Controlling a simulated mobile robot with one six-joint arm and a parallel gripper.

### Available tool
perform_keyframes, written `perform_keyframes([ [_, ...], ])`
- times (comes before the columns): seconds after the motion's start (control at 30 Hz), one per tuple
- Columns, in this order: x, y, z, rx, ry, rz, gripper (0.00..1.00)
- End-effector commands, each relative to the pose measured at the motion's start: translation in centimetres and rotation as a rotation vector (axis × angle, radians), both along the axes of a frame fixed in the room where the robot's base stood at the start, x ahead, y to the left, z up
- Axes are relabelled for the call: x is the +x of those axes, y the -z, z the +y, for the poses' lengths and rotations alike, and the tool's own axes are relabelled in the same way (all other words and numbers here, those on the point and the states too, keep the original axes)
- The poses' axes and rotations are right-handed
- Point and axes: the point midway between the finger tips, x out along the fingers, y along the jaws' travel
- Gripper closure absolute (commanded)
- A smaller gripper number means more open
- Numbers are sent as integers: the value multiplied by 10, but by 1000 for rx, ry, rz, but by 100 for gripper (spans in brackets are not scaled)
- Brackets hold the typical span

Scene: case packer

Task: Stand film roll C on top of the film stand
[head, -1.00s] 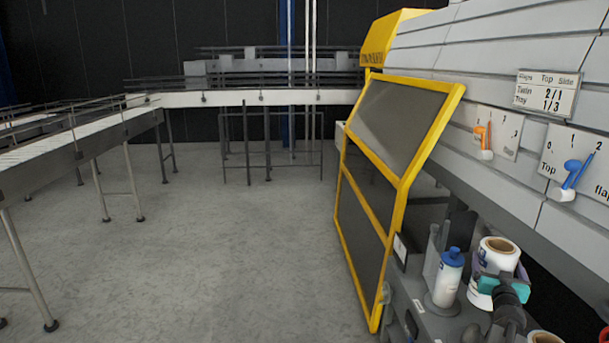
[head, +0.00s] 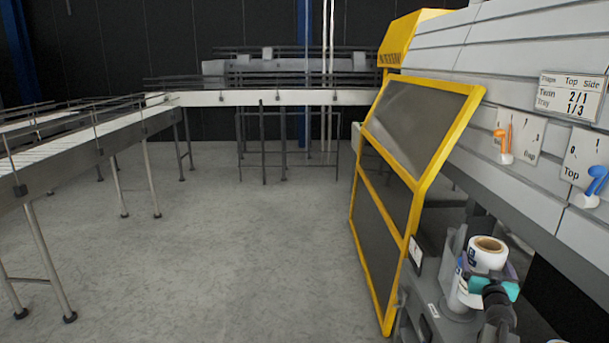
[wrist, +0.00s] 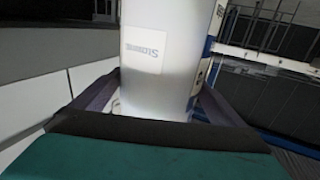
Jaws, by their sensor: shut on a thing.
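A white film roll (head: 487,257) with a brown core stands upright in my gripper (head: 490,271), at the lower right of the head view. In the wrist view the white roll (wrist: 160,60) fills the middle, with a small printed label on its side. The dark fingers of my gripper (wrist: 158,103) are closed around its two sides. The roll's letter does not show, so I cannot tell from its markings that it is C. I cannot make out the film stand in either view.
White machine panels (head: 520,60) with dials rise at right. Conveyors (head: 80,150) stand at left; the floor between is clear.

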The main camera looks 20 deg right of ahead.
Motion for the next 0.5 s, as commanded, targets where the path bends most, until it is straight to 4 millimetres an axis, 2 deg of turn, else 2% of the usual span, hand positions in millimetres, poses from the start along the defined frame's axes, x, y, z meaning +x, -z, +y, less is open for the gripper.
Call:
perform_keyframes([
  [0.1, 29, 15, 26, 0, -48, -4, 70],
  [0.27, 62, 32, 60, 0, -106, -3, 70],
  [0.5, 109, 55, 121, 0, -218, -3, 70],
])
